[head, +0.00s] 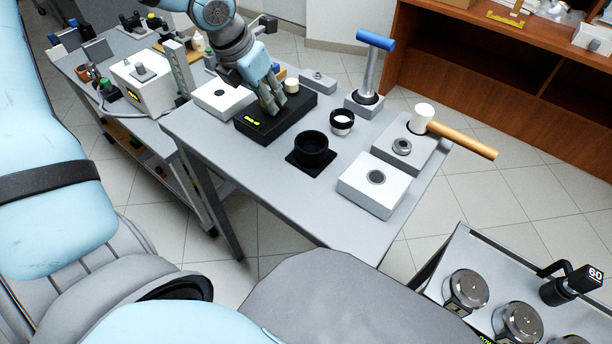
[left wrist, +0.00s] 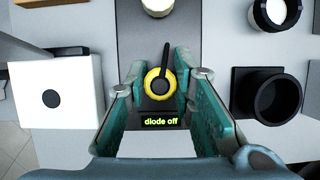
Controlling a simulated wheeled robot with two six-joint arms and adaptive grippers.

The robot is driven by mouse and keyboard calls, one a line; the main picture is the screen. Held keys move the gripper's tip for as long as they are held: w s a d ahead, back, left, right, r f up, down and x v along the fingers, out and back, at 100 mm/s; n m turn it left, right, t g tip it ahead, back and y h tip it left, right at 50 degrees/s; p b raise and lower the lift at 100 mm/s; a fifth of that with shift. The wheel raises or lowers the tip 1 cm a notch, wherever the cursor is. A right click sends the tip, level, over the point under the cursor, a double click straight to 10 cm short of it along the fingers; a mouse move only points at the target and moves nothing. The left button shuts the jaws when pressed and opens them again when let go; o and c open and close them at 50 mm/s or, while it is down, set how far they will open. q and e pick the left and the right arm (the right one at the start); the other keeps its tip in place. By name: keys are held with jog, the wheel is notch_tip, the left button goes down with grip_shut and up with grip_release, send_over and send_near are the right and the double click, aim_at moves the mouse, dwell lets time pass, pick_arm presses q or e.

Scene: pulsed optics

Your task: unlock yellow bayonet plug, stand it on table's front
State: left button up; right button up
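The yellow bayonet plug (left wrist: 151,88) shows in the left wrist view as a yellow ring with a black lever pointing away from me. It sits on a black box (head: 300,110) whose small display reads "diode off" (left wrist: 160,121). My left gripper (head: 275,105) is low over this box in the head view and hides the plug there. In the left wrist view its two fingers (left wrist: 159,72) stand apart, one on each side of the plug, with visible gaps. Whether they touch it lower down cannot be told. My right gripper is not in view.
A white block (head: 222,97) stands left of the box, and a cream cylinder (head: 291,85) is behind the fingers. A black cup-like holder (head: 311,148), a black-and-white ring (head: 341,122), a blue-handled tool (head: 370,70) and a mallet (head: 455,137) are to the right. The table's near strip (head: 280,190) is clear.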

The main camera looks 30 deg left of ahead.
pick_arm(q)
grip_shut()
jog(key=shift+f, duration=0.1)
jog(key=n+b, duration=0.1)
jog(key=b, duration=0.2)
jog(key=n+y+b, duration=0.1)
jog(key=n+b, duration=0.1)
jog(key=b, duration=0.1)
jog(key=shift+f+b, duration=0.25)
jog(key=shift+b, duration=0.1)
jog(key=r+n+p, duration=0.1)
jog(key=p, duration=0.3)
jog(key=shift+r+n+y+p, duration=0.1)
jog(key=shift+n+y+p, duration=0.2)
jog(key=shift+y+p, duration=0.1)
jog(key=shift+f, duration=0.25)
